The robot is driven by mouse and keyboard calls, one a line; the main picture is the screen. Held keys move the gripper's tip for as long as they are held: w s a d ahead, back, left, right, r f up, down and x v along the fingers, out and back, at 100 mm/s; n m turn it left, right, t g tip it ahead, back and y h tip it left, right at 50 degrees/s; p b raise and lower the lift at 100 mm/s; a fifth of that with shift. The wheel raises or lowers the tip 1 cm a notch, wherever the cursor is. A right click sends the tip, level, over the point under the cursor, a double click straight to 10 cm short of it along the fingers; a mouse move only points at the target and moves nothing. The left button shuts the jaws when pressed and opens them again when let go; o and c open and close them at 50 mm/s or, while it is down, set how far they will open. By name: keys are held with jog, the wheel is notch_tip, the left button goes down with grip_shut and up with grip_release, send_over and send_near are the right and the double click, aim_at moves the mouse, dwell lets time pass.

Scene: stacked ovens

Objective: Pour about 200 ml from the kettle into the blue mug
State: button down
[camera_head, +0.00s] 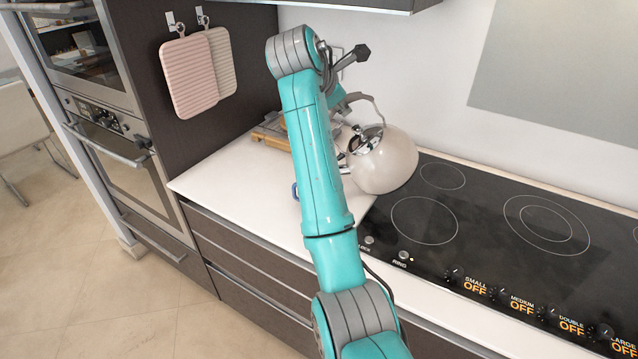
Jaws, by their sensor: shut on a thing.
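The kettle (386,163) is a pale, rounded pot with a shiny lid and a curved grey handle. It is tilted to the left over the counter beside the hob, with its spout side partly behind my arm. My gripper (346,106) is mostly hidden by my teal arm and is shut on the kettle at its handle. A small bit of the blue mug (296,191) shows at the left edge of my arm, on the white counter. The rest of the mug is hidden, so I cannot see its inside or any stream.
The black hob (470,235) lies to the right, its knobs marked OFF. A wooden board (272,133) lies at the back of the counter. The counter's left part (225,178) is clear.

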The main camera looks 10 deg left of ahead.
jog(key=shift+w+d+f+m+g+y, duration=0.2)
jog(key=shift+w+d+f+y, duration=0.25)
jog(key=shift+d, duration=0.6)
jog(key=shift+w+d+f+m+g+y, duration=0.15)
jog(key=shift+w+d, duration=0.35)
jog(key=shift+d, duration=0.5)
jog(key=shift+w+d+f+m+g+y, duration=0.1)
jog(key=shift+w+d+f+g+y, duration=0.25)
jog(key=shift+d, duration=0.7)
jog(key=w+d+y, duration=0.1)
jog(key=d, duration=0.1)
jog(key=w+d, duration=0.1)
jog(key=d, duration=0.1)
jog(key=w+d+m+g+y, duration=0.1)
jog(key=d, duration=0.2)
jog(key=shift+w+y, duration=0.25)
jog(key=shift+y, duration=0.1)
jog(key=shift+w+d+f+y, duration=0.15)
jog(key=shift+w+d+y, duration=0.1)
jog(key=shift+d, duration=0.25)
jog(key=shift+w+d+f+y, duration=0.15)
jog(key=shift+w+d+y, duration=0.1)
jog(key=shift+d, duration=0.25)
jog(key=shift+r, duration=2.5)
